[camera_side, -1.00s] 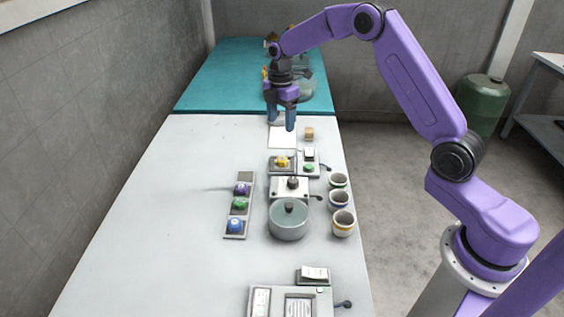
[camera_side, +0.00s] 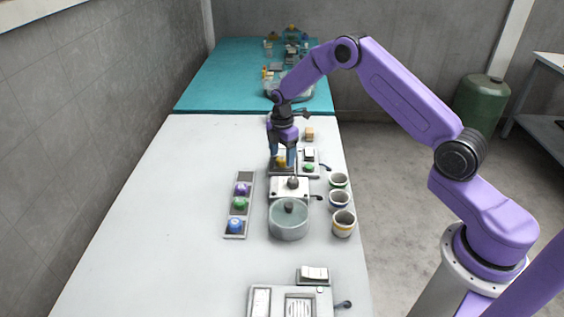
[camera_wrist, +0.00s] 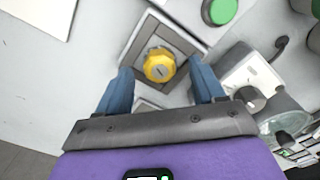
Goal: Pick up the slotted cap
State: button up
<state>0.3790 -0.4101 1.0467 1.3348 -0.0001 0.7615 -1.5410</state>
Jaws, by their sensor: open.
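The slotted cap (camera_wrist: 159,65) is yellow, round and has a slot across its top. It sits on a square grey and white base plate (camera_wrist: 188,43). In the side view the cap (camera_side: 281,162) shows partly between my fingers. My gripper (camera_side: 284,160) is over the plate, pointing down. In the wrist view the two blue fingers of my gripper (camera_wrist: 161,75) are spread apart and empty. The cap lies between and slightly ahead of them, and no contact shows.
A panel with a green button (camera_wrist: 220,10) is close beside the plate. A box with a knob (camera_side: 292,183) and a lidded pot (camera_side: 289,220) stand nearer the camera. Several cups (camera_side: 339,199) line the right edge.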

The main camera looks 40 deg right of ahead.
jog(key=shift+f, duration=0.4)
jog(key=c, duration=1.2)
